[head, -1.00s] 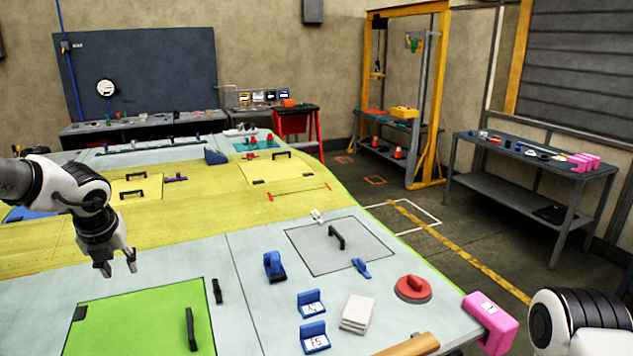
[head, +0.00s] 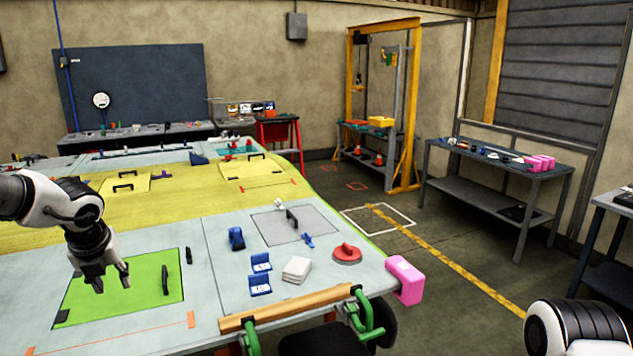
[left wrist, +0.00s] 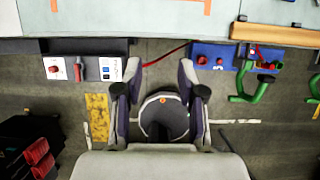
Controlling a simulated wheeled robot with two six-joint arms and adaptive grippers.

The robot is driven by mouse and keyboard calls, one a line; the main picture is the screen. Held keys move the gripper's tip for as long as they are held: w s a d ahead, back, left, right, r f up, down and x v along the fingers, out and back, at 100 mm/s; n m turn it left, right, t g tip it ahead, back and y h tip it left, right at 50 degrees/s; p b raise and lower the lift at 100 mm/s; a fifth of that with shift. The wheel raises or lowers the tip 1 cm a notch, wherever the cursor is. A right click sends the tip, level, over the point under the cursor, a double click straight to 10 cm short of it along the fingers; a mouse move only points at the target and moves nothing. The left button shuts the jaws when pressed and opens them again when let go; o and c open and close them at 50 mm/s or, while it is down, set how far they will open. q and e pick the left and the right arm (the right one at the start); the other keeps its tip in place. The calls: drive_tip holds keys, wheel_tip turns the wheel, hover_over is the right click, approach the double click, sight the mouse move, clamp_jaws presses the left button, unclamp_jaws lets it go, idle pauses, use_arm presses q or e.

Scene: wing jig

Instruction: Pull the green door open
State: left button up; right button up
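The green door (head: 135,292) is a flat green panel lying flush in the pale work surface at the lower left of the head view. It looks shut. Its black bar handle (head: 165,280) stands near its right edge. My left gripper (head: 108,286) is open and empty, fingers pointing down. In the picture it overlaps the door, left of the handle and apart from it. In the left wrist view the spread fingers (left wrist: 160,85) have only floor and a dark round object between them; the door is not visible there. My right gripper is out of view; only my right arm shows.
A wooden bar (head: 290,306) with green clamps (head: 365,322) runs along the near edge. Open floor lies beyond.

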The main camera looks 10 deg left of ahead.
use_arm(q)
drive_tip(key=s+d+f+m+g+y+b, duration=0.2)
drive_tip(key=s+f+m+b, duration=0.35)
drive_tip(key=f, duration=1.05)
drive_tip(key=s+d+f+m+g+y+b, duration=0.15)
drive_tip(key=s+f+m+b, duration=0.35)
drive_tip(key=f, duration=1)
drive_tip(key=s+d+f+m+g+y+b, duration=0.1)
drive_tip(key=s+d+f+m+y+b, duration=0.15)
drive_tip(key=s+f+m, duration=0.9)
drive_tip(key=s+d+f+m+h+b, duration=0.1)
drive_tip(key=d+f+m+h, duration=0.15)
drive_tip(key=f, duration=0.35)
drive_tip(key=s+d+f+m+h+b, duration=0.1)
drive_tip(key=d+f+m+b, duration=0.1)
drive_tip(key=d+f+m, duration=0.3)
drive_tip(key=s+d+f+m+h, duration=0.1)
drive_tip(key=s+d+m+h, duration=0.4)
drive_tip(key=d+m, duration=0.3)
drive_tip(key=s+m, duration=0.1)
drive_tip(key=m, duration=0.3)
drive_tip(key=shift+d, duration=0.2)
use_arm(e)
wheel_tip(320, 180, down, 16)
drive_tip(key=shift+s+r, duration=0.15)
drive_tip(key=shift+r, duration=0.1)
